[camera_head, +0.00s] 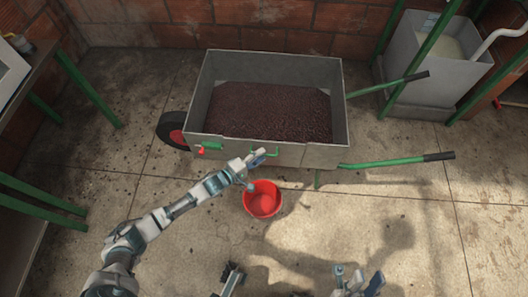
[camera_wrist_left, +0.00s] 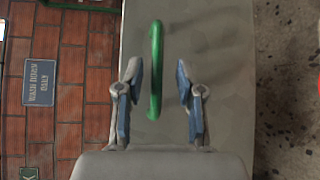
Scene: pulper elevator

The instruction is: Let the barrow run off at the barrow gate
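The grey barrow (camera_head: 300,154) stands mid-view, holding a dark red-brown load (camera_head: 268,112). On its near wall are a green fitting with a red part (camera_head: 200,150) at the left and a green handle (camera_head: 273,153) further right. My left gripper (camera_head: 258,170) is at that wall by the handle. In the left wrist view the upright green bar (camera_wrist_left: 156,70) shows between the spread fingers of my left gripper (camera_wrist_left: 158,65), touching neither visibly. My right gripper (camera_head: 358,274) is at the bottom edge, fingers apart and empty, away from the barrow.
A red bucket (camera_head: 262,199) stands on the floor below the near wall. The barrow's green shafts (camera_head: 388,162) reach right; its wheel (camera_head: 173,130) is left. A grey tank (camera_head: 432,60) stands back right, a green-legged table (camera_head: 35,70) left.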

